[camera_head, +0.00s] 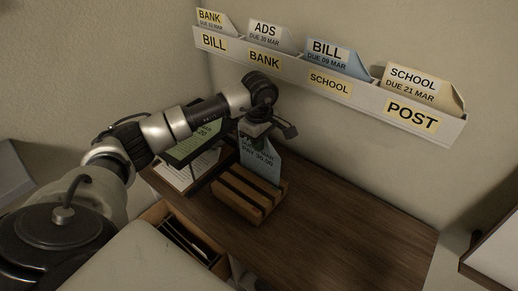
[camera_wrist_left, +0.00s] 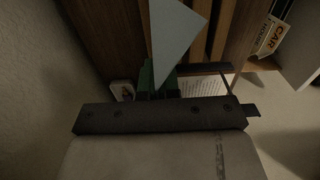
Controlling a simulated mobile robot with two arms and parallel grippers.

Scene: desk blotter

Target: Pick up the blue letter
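A blue letter (camera_head: 262,163) with dark print stands upright at the slotted wooden holder (camera_head: 240,194) on the desk. My left gripper (camera_head: 257,133) is at the letter's top edge, above the holder. In the left wrist view, a pale blue corner of the letter (camera_wrist_left: 180,35) narrows down between the green fingertips (camera_wrist_left: 157,80). I cannot tell whether they are closed on it. Its lower edge is hidden by the holder. Another blue letter (camera_head: 335,60), marked BILL, DUE 09 MAR, stands in the wall rack. My right gripper is not in view.
The white wall rack (camera_head: 285,72) has labels BILL, BANK, SCHOOL and POST and holds several letters. A dark tray with a green card (camera_head: 194,144) and paper is left of the holder. An open drawer (camera_head: 180,238) holds files. The desk's right side (camera_head: 370,225) is clear.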

